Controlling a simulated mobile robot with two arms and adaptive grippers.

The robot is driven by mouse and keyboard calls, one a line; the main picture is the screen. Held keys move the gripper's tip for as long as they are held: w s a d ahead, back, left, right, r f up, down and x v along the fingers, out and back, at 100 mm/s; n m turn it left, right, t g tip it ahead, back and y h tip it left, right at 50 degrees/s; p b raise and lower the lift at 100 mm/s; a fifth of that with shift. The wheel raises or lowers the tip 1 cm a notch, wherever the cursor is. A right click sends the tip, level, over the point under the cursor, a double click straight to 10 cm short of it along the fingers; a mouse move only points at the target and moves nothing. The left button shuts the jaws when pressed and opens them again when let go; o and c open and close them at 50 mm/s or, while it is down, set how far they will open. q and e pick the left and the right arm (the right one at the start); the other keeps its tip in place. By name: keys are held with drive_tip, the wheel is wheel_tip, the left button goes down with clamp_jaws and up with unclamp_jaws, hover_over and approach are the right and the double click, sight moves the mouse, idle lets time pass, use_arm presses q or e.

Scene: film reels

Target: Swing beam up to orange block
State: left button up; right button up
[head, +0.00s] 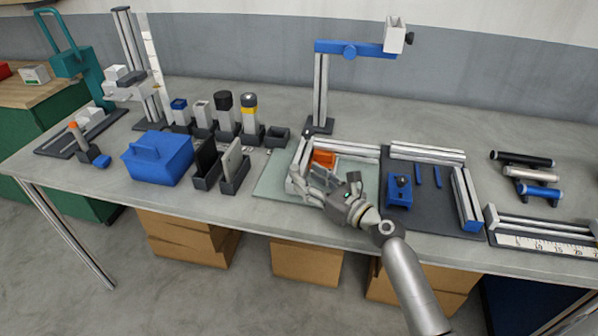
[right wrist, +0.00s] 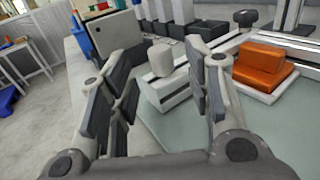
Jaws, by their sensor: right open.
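The orange block (head: 322,158) sits on a pale base near the back of a greenish mat (head: 270,182). It shows large at the right of the right wrist view (right wrist: 264,66). A light grey beam (head: 297,153) stands along the mat's left side, left of the block. In the right wrist view, the beam (right wrist: 168,92) carries a pale upright knob (right wrist: 160,58). My right gripper (head: 308,182) is low over the mat, just in front of the block. Its fingers are apart, with the knob seen between them. I cannot tell whether they touch it. My left gripper is out of view.
Left of the mat stand dark slotted holders (head: 208,180) and a blue box (head: 157,158). A post with a blue arm (head: 320,95) rises behind the mat. A dark tray (head: 425,190) with blue parts lies to the right. A pale rail (head: 350,146) borders the mat's back.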

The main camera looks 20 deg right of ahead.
drive_tip(key=v, duration=0.6)
drive_tip(key=shift+s, duration=0.1)
idle(0.4)
